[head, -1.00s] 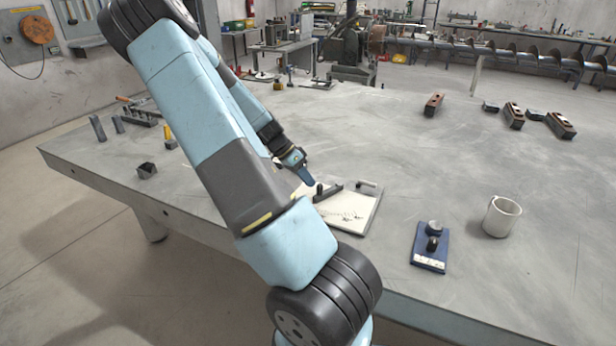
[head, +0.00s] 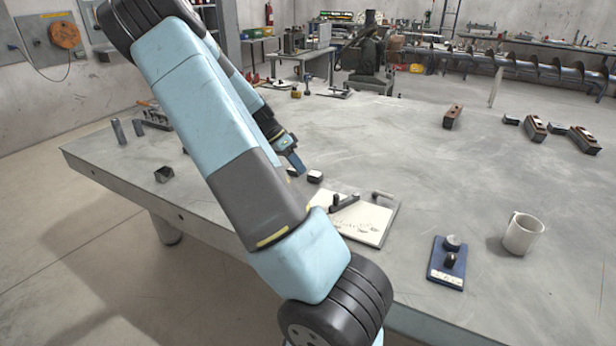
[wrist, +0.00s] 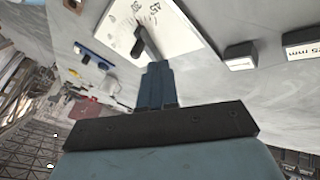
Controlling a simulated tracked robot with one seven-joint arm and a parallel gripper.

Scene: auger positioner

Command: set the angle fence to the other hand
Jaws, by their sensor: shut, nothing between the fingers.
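The angle plate (head: 372,222) is a cream board with dark scale marks on the bench. The fence (head: 346,203) is a dark bar with a small upright knob, lying slanted across the plate's far left part. In the wrist view the plate (wrist: 185,38) shows "45" and "30" marks, and the fence (wrist: 149,42) lies just beyond my fingertips. My gripper (head: 300,170) is shut and empty, left of the plate and apart from the fence in the head view. Its blue fingers also show in the wrist view (wrist: 157,68); they partly cover the fence's near end there.
Two small white-topped dark blocks, one here (head: 315,177), lie beside my gripper. Brown-and-dark blocks (head: 535,128) lie farther back. The bench middle is clear.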

